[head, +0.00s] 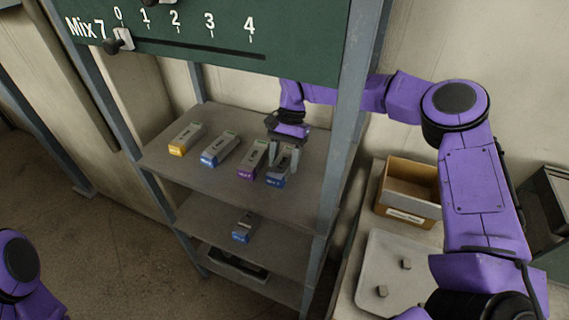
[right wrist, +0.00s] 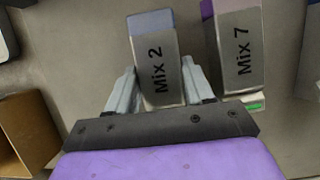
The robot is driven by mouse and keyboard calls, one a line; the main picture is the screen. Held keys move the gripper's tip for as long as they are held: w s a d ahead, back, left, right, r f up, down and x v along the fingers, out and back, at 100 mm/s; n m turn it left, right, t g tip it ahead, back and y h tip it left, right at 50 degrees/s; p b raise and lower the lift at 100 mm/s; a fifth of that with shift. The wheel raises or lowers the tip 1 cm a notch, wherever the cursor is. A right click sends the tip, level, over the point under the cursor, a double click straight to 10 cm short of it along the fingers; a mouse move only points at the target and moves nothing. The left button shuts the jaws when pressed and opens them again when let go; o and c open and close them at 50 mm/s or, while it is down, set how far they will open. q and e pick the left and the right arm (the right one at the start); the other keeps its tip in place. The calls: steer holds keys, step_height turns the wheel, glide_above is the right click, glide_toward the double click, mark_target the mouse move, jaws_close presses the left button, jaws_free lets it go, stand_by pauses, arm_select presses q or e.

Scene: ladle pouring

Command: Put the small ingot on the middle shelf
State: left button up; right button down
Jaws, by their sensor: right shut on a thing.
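My right gripper (head: 283,158) is shut on a grey ingot with a blue end (head: 276,179), at the right end of the rack's upper shelf (head: 200,182). In the right wrist view the fingers (right wrist: 158,80) stand on both sides of this ingot (right wrist: 155,45), which reads "Mix 2". I cannot tell whether it is lifted off the board. A shorter blue-ended ingot (head: 243,228) lies on the middle shelf (head: 285,239) below. My left gripper is out of view; only part of that arm shows at the lower left.
A purple-ended ingot (head: 250,160), "Mix 7" in the right wrist view (right wrist: 240,45), lies close beside the held one. Another blue-ended ingot (head: 220,149) and a yellow-ended one (head: 186,138) lie further left. A dark tray (head: 233,263) sits below. Rack posts (head: 333,170) flank the shelves.

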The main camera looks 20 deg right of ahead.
mark_target(288, 154)
steer(key=shift+c, duration=2.2)
jaws_free()
steer(key=shift+s, duration=0.1)
steer(key=shift+r, duration=0.1)
steer(key=v, duration=0.7)
steer(key=shift+d+r+b, duration=0.1)
steer(key=shift+r+b, duration=0.15)
steer(key=shift+b, duration=0.15)
